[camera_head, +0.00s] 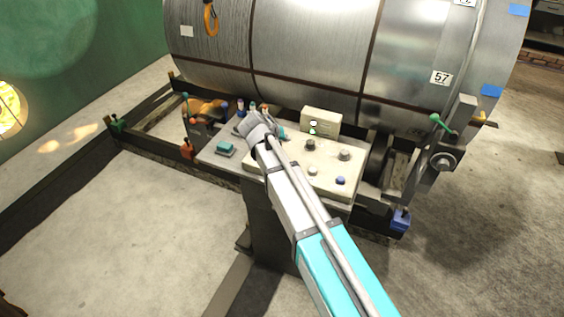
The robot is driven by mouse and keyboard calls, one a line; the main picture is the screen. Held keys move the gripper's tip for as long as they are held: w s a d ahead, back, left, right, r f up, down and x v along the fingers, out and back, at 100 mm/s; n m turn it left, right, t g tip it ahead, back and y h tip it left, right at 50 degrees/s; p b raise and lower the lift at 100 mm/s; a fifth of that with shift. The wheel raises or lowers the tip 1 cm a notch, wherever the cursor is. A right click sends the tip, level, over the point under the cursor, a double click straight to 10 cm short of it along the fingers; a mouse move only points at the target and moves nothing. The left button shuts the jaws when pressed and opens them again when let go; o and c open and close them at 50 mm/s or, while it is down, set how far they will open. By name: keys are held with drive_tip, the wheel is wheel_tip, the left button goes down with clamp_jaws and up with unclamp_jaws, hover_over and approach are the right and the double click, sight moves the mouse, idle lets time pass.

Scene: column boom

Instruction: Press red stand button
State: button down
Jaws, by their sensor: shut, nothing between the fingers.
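A beige control stand panel (325,172) stands in front of a large metal drum. It carries dark and grey knobs (344,155) and a blue button (340,181). I cannot make out a red button on its visible face; my arm covers the panel's left part. My gripper (256,127) is over the panel's upper left edge, at the far end of my arm. It is small and partly hidden by my own wrist, and it looks shut and empty. I cannot tell whether it touches anything.
The metal drum (312,55) lies behind the panel in a dark frame. A beige box with a small gauge (321,120) stands at the panel's back. A green-knobbed lever (438,120) stands at right. Concrete floor at left is open.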

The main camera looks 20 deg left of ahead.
drive_tip(key=shift+f+b, duration=3.5)
drive_tip(key=shift+f, duration=0.3)
drive_tip(key=shift+f, duration=0.2)
drive_tip(key=shift+f+b, duration=0.25)
drive_tip(key=shift+b, duration=0.2)
drive_tip(key=shift+f+b, duration=0.45)
drive_tip(key=shift+b, duration=0.05)
drive_tip(key=shift+r+p, duration=0.95)
drive_tip(key=shift+p, duration=0.05)
drive_tip(key=shift+r+p, duration=2.5)
